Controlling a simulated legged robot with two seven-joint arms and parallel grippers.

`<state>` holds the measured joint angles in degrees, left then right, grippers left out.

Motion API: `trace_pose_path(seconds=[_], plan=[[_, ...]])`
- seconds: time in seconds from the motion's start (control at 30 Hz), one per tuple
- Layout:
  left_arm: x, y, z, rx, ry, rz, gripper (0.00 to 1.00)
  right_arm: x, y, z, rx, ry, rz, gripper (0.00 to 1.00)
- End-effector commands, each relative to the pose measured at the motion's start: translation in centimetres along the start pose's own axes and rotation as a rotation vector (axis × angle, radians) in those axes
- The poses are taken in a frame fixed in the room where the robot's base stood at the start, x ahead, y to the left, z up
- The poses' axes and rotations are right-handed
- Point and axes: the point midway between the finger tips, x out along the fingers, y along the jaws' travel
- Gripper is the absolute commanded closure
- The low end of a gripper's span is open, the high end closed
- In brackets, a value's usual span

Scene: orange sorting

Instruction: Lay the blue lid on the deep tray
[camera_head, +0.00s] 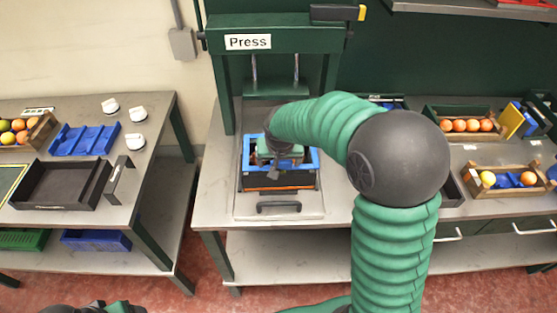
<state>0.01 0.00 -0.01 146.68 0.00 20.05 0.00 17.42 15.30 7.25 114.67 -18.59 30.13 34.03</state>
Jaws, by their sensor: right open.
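Under the press stands a dark box with a blue rim (314,159) and an orange stripe low on its front. I cannot tell whether the blue piece is the lid or the box's own edge. My right gripper (284,172) is open, over the box's middle, with its arm reaching in from the right. It partly hides a green and brown thing inside the blue rim. A deep black tray (92,198) sits on the left table. A flat blue ridged piece (84,139) lies behind it. Only part of my left arm shows at the bottom left edge; its fingers cannot be made out.
The green press (220,80) frames the box, with a handled plate (279,208) beneath. A crate of fruit (28,132) and white knobs (137,141) are on the left table. Crates of oranges (470,112) stand at the right. A gap separates the tables.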

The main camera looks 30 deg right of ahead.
Motion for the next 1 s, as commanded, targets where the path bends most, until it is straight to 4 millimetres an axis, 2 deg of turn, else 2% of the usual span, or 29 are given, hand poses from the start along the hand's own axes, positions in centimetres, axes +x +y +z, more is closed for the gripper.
trace_pose_path(seconds=[0.8, 1.0], plan=[[-6.6, 0.0, -1.6, 0.0, 0.0, 0.0, 0.27, -7.6, -0.1, -3.2, -0.001, 0.002, -0.001, 0.17], [-7.2, 0.0, -1.7, 0.0, 0.0, 0.0, 0.27, -8.3, 0.0, -3.5, 0.001, 0.001, 0.0, 0.17]])
